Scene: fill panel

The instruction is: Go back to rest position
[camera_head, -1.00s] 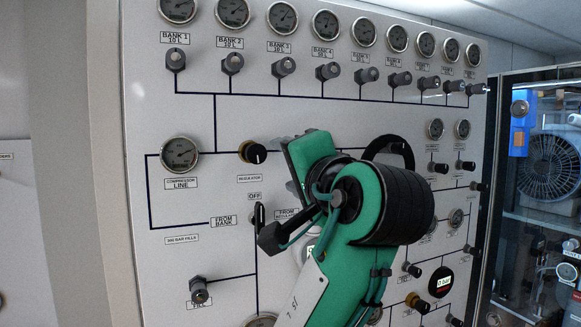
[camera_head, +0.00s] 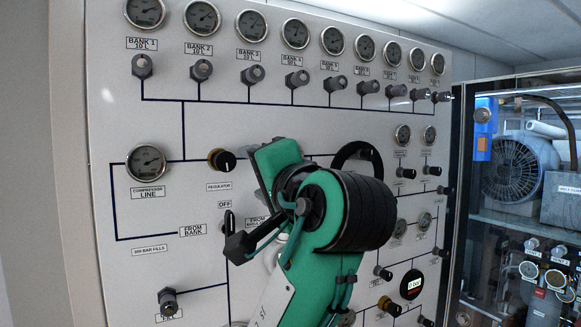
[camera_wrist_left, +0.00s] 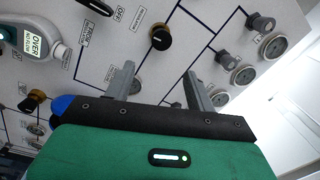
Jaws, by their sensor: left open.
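My left arm, green with black joints, rises in front of the panel in the head view. My left gripper (camera_head: 256,172) is mostly hidden behind its own green body there. In the left wrist view its two grey fingers (camera_wrist_left: 160,88) stand well apart with nothing between them. The white fill panel (camera_head: 140,90) is behind the gripper. Whether the fingertips touch the panel cannot be told. My right gripper is not in view.
Gauges and bank knobs line the panel's top. The regulator knob (camera_head: 222,160) and compressor line gauge (camera_head: 146,163) are left of my arm. A glass-fronted cabinet (camera_head: 462,160) stands at right. An "OVER" display (camera_wrist_left: 38,44) shows in the wrist view.

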